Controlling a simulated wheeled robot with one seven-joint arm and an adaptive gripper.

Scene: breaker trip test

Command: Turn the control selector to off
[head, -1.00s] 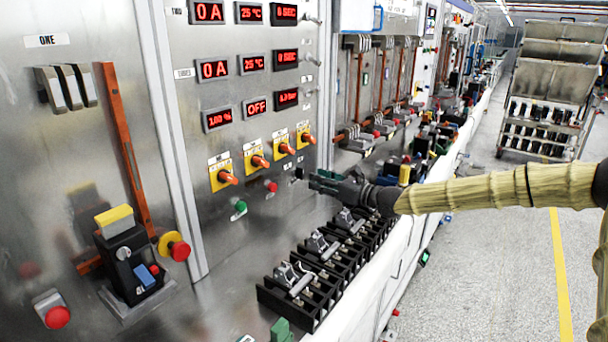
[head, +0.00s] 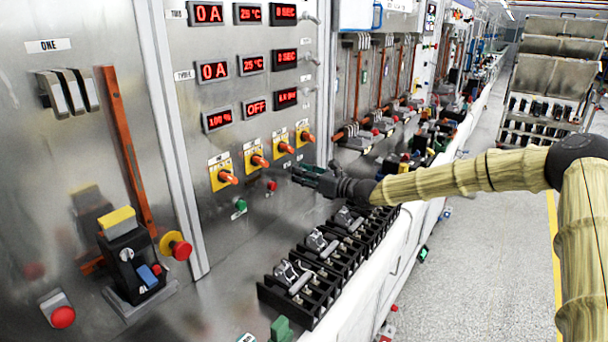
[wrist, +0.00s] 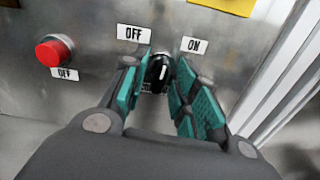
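The control selector (wrist: 159,73) is a black knob with a white mark, on the metal panel between an OFF label (wrist: 133,34) and an ON label (wrist: 194,45). I cannot tell for certain which label its mark points to. My gripper (wrist: 161,82) has its teal-padded fingers on either side of the knob, with small gaps that look open. In the head view, my gripper (head: 298,172) is at the panel, right of the small red button, and hides the selector.
A red button (wrist: 54,51) with its own OFF label sits left of the selector. Orange-handled switches (head: 257,160) are above left, and a green button (head: 240,205) is lower left. Black terminal blocks (head: 320,243) stand below my gripper. A panel post (wrist: 283,75) rises to the right.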

